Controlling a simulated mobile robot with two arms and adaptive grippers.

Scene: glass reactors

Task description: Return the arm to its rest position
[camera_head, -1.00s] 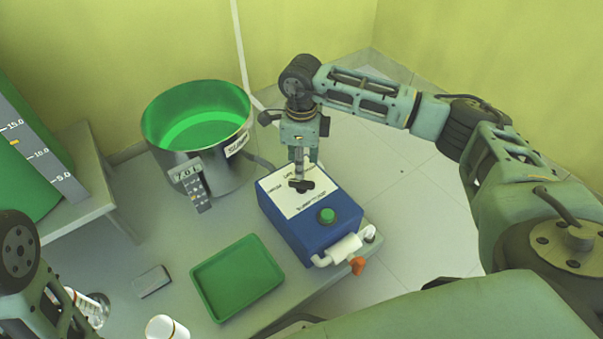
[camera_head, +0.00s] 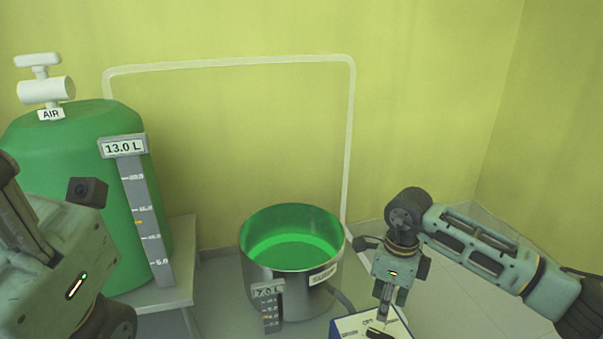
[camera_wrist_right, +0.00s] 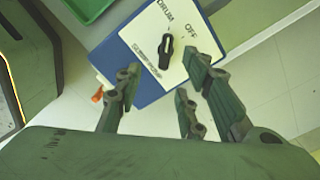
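My right arm reaches in from the right in the head view, with its gripper (camera_head: 385,300) pointing down above the blue pump box (camera_head: 345,325) at the bottom edge. In the right wrist view the fingers of my right gripper (camera_wrist_right: 165,100) are spread apart with nothing between them. Beyond them lies the box's white top (camera_wrist_right: 145,45) with a black knob (camera_wrist_right: 165,50) and the words DRUM and OFF. My left arm (camera_head: 50,270) shows at the lower left of the head view; its fingers are not visible.
A steel drum (camera_head: 262,265) with a green inside and a 7.0 L readout stands left of my right gripper. A green AIR tank (camera_head: 75,150) with a 13.0 L gauge (camera_head: 140,205) is on a side table at left. A pale pipe (camera_head: 350,140) runs along the wall.

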